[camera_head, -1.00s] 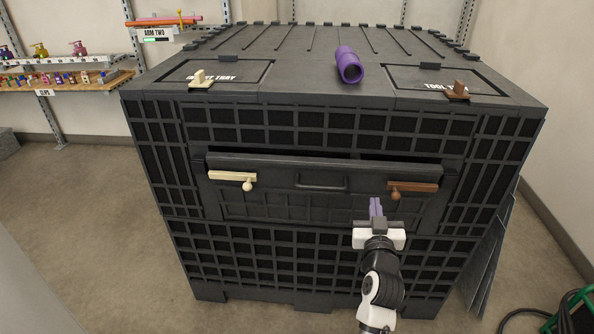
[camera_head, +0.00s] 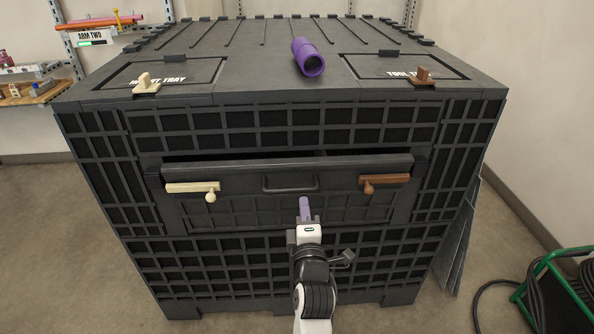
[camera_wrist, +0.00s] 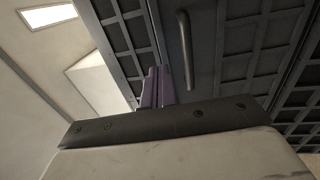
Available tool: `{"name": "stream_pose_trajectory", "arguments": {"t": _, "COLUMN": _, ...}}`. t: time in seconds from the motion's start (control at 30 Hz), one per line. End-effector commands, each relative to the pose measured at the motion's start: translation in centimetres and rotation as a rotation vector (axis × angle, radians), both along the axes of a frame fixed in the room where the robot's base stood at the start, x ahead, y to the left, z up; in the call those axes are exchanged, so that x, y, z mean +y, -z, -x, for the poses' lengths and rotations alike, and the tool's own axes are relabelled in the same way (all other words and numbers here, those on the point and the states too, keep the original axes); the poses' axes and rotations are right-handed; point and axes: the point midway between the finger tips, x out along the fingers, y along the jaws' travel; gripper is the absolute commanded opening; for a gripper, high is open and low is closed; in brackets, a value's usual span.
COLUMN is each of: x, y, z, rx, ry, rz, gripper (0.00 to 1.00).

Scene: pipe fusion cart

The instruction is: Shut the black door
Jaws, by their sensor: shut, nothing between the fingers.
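The black door (camera_head: 250,210) is a gridded panel in the front of the large black crate. Its top edge leans out, leaving a dark gap above it. It carries a bar handle (camera_head: 290,184), a cream latch (camera_head: 193,188) at left and a brown latch (camera_head: 384,181) at right. My gripper (camera_head: 305,206) is shut and empty, its purple fingers pointing up in front of the door below the handle. I cannot tell whether they touch it. The wrist view shows the fingers (camera_wrist: 156,86) close together and the handle (camera_wrist: 186,50) beyond.
A purple pipe piece (camera_head: 308,57) lies on the crate top (camera_head: 265,85), between two lidded trays with a cream knob (camera_head: 146,83) and a brown knob (camera_head: 424,77). A green-framed reel (camera_head: 550,295) stands at right. Shelves stand at back left. The floor in front is open.

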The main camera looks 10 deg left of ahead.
Motion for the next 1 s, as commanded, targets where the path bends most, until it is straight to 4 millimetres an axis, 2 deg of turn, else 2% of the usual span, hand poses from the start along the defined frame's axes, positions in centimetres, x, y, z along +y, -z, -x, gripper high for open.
{"name": "stream_pose_trajectory", "arguments": {"t": 0.03, "x": 0.3, "y": -0.8, "z": -1.2, "rx": -0.001, "ry": -0.001, "rz": 0.0, "gripper": 0.0}}
{"name": "stream_pose_trajectory", "arguments": {"t": 0.3, "x": 1.9, "y": -1.8, "z": -6.7, "rx": 0.0, "ry": -0.001, "rz": 0.0, "gripper": 0.0}}
{"name": "stream_pose_trajectory", "arguments": {"t": 0.5, "x": 2.7, "y": -2.0, "z": -9.3, "rx": 0.0, "ry": -0.001, "rz": -0.001, "gripper": 0.0}}
{"name": "stream_pose_trajectory", "arguments": {"t": 0.7, "x": 3.0, "y": -1.9, "z": -10.3, "rx": 0.001, "ry": -0.001, "rz": -0.002, "gripper": 0.0}}
{"name": "stream_pose_trajectory", "arguments": {"t": 1.0, "x": 3.0, "y": -1.8, "z": -10.4, "rx": 0.001, "ry": -0.001, "rz": -0.002, "gripper": 0.0}}
